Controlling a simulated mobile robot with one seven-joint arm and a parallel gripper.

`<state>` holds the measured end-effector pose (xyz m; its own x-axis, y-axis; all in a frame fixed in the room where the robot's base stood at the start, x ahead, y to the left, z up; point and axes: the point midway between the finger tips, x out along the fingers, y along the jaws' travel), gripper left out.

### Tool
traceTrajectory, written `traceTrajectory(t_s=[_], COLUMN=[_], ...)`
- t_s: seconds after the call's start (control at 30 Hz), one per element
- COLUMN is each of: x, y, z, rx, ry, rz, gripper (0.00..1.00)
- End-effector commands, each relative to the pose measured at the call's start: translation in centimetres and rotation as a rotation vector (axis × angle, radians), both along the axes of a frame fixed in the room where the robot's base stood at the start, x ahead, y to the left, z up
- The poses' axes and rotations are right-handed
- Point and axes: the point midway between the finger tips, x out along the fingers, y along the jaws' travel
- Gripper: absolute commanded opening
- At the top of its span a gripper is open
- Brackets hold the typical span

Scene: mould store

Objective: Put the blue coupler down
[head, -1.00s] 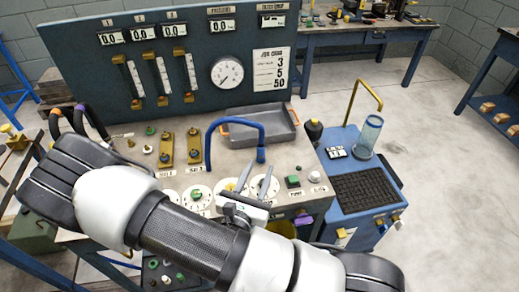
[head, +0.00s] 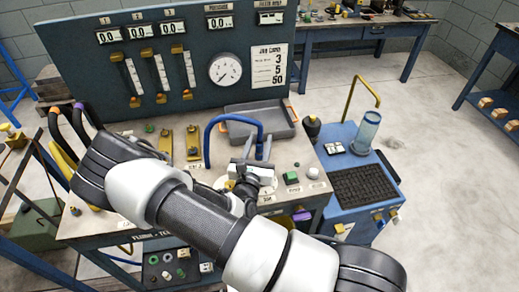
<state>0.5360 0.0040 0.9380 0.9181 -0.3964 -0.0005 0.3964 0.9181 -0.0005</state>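The blue coupler is at the right-hand end of an arched blue hose (head: 232,117) above the bench. The coupler itself is small and partly hidden by my gripper. My gripper (head: 256,147) is close to this hose end, with its two fingers standing apart. The hose end shows at or between the fingertips; I cannot make out contact. The hose's left end comes down beside the yellow-brass fittings.
A grey tray (head: 279,119) lies behind the hose. A green button (head: 291,178) and a pale knob (head: 313,173) sit to the right. A blue cart with a black mat (head: 366,187) and a clear cylinder (head: 366,133) stands farther right. A gauge panel (head: 160,92) rises behind.

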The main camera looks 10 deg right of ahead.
Motion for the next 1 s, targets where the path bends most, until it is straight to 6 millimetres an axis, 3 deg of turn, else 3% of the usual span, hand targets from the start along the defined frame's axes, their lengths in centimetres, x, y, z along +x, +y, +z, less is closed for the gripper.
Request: traceTrajectory(t_s=[0.3,0.57,0.6,0.8,1.0], x=[4.1,4.5,4.5,4.5,4.4], y=[-1.6,-1.7,-1.7,-1.7,-1.7], z=[0.2,0.1,0.1,0.1,0.0], rx=[0.0,0.0,0.0,0.0,0.001], ry=[-0.002,-0.001,-0.001,-0.001,0.002], rz=[-0.002,0.0,0.0,-0.001,0.0], gripper=[0.36,0.36,0.34,0.0,0.0])
